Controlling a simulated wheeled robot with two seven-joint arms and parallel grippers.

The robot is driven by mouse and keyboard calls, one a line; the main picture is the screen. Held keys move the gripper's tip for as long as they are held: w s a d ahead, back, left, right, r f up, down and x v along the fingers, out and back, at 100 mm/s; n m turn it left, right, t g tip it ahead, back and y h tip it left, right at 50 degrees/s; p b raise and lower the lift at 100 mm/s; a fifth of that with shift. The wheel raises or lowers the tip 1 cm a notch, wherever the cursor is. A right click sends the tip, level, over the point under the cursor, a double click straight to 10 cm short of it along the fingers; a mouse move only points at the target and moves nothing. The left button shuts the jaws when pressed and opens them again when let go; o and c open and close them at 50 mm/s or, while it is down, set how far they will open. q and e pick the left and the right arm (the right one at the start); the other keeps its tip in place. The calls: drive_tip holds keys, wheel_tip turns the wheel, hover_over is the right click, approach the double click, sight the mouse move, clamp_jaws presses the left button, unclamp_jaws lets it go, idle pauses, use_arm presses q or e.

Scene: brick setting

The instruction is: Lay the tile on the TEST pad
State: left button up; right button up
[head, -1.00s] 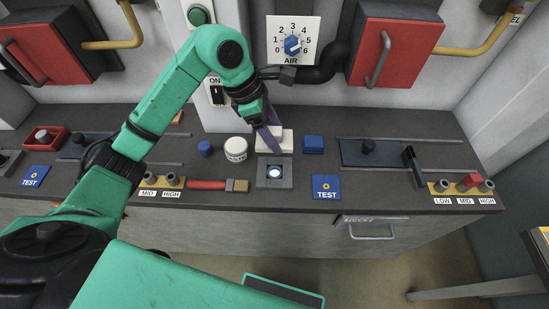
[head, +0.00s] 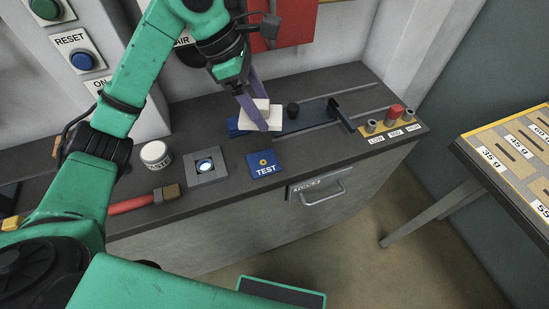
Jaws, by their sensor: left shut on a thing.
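My left gripper (head: 258,110) comes down from the top, its purple fingers shut on the white tile (head: 250,124), which has a raised block on top. The tile appears to be held above the bench, behind the blue TEST pad (head: 265,165); its exact height is hard to tell. The pad lies flat near the bench's front edge, with an orange ring mark and nothing on it. The fingers hide part of the tile. My right gripper is not in view.
A grey plate with a lit round window (head: 206,168) lies left of the pad. A white jar (head: 156,156) and a red-handled brush (head: 142,200) are further left. A blue block (head: 235,128) sits behind the tile. A slide rail and LOW/MID/HIGH posts (head: 396,115) stand right.

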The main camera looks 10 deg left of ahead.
use_arm(q)
drive_tip(key=p, duration=0.2)
approach(269, 162)
drive_tip(key=x, duration=0.5)
drive_tip(key=shift+s+d, duration=0.1)
drive_tip(key=shift+d, duration=0.15)
drive_tip(key=shift+f, duration=0.45)
drive_tip(key=o, duration=1.4)
drive_tip(key=shift+r, duration=0.25)
drive_tip(key=shift+a+r, duration=0.2)
drive_tip(key=shift+r, duration=0.05)
drive_tip(key=b+v, duration=0.2)
drive_tip(key=v, duration=0.9)
drive_tip(key=shift+r, duration=0.15)
